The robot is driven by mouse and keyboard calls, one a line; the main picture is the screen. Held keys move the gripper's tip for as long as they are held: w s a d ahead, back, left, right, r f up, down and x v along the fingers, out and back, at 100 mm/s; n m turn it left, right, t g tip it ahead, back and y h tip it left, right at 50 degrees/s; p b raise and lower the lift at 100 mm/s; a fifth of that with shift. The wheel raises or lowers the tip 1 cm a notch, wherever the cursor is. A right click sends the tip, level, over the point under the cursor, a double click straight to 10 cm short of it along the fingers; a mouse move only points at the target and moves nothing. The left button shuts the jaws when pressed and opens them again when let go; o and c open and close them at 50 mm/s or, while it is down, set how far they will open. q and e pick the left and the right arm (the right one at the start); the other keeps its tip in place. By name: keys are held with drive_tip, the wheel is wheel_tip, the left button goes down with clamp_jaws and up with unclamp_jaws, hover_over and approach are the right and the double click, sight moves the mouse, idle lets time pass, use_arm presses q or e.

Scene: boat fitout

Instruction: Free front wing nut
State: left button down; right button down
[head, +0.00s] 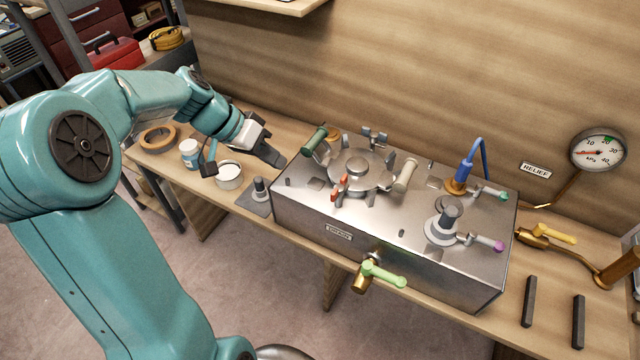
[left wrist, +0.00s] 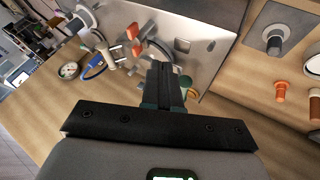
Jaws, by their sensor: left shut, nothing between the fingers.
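A steel tank (head: 400,245) stands on the bench with a round lid (head: 357,170) on its top. A red wing-shaped piece (head: 340,188) sits at the lid's front edge, and a grey wing nut (head: 374,138) at its back. In the left wrist view, red-orange pieces (left wrist: 134,40) show beyond the fingers, near the tank's steel face. My left gripper (head: 278,160) is left of the tank, apart from the lid's fittings. Its fingers are shut and empty in the left wrist view (left wrist: 163,80). My right gripper is not in view.
A green-handled tap (head: 382,274) sticks out of the tank's front. A blue-handled fitting (head: 465,172) and a purple-tipped valve (head: 485,242) stand on its right. A white tub (head: 229,175), a jar (head: 191,153) and a tape roll (head: 158,138) are on the left bench. A gauge (head: 598,150) is on the wall.

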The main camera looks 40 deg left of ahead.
sight(339, 194)
use_arm(q)
drive_tip(key=p+x, duration=0.1)
drive_tip(key=x, duration=0.9)
drive_tip(key=shift+d+f, duration=0.1)
drive_tip(key=d, duration=0.1)
drive_tip(key=w+d+p, duration=0.1)
drive_tip(key=d, duration=0.1)
drive_tip(key=shift+d+p, duration=0.3)
drive_tip(key=shift+a, duration=0.1)
